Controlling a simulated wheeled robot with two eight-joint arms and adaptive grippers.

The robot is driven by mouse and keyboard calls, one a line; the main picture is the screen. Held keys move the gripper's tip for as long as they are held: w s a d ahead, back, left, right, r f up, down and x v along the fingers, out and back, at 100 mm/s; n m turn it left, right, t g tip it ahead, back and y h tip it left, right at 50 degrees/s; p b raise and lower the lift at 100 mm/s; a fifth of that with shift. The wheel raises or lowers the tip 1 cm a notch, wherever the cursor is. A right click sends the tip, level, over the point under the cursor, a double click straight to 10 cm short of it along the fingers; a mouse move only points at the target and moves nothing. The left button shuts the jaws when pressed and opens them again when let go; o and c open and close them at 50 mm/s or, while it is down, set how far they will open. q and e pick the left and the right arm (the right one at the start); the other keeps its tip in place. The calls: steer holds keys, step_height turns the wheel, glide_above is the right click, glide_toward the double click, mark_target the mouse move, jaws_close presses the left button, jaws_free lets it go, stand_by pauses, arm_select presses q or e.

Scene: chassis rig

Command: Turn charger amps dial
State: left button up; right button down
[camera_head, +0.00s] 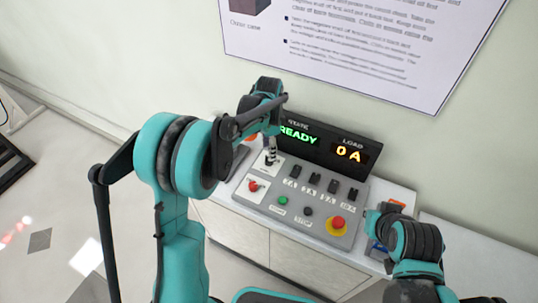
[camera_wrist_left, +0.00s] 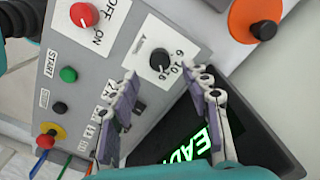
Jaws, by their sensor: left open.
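The charger amps dial (camera_wrist_left: 160,60) is a black knob with a white pointer mark on a white plate numbered 6, 10, 16, on the grey control panel (camera_wrist_left: 90,65). In the head view the dial area is at the panel's upper left, partly hidden by my left gripper (camera_head: 270,150). In the left wrist view my left gripper (camera_wrist_left: 165,78) is open and empty. Its two fingertips point toward the dial from either side, and I see no clear contact. My right arm (camera_head: 415,240) is at the panel's right; its fingers are not clearly visible.
The panel also holds a red OFF/ON knob (camera_wrist_left: 84,15), a green button (camera_head: 283,201), black switches (camera_head: 315,180) and a red emergency stop (camera_head: 338,222). The display (camera_head: 325,145) behind reads READY and 0 A. An orange disc (camera_wrist_left: 263,18) is beside the panel.

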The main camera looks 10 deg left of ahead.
arm_select(q)
step_height(320, 180, up, 7)
stand_by(0.4)
steer(key=shift+s, duration=0.1)
steer(key=s+a+r+n+t+b, duration=0.1)
steer(key=s+a+r+n+t, duration=0.15)
steer(key=s, duration=0.35)
steer(key=s+a+r+n+t, duration=0.1)
steer(key=s+r+n, duration=0.1)
steer(key=s+n, duration=0.35)
steer(key=s+a+f+n+t+b, duration=0.1)
steer(key=s+f+n+t, duration=0.2)
steer(key=s, duration=0.9)
steer(key=shift+a+f+n+t, duration=0.2)
steer(key=shift+f+n+t, duration=0.15)
steer(key=shift+f+n, duration=0.15)
steer(key=shift+s, duration=0.1)
stand_by(0.3)
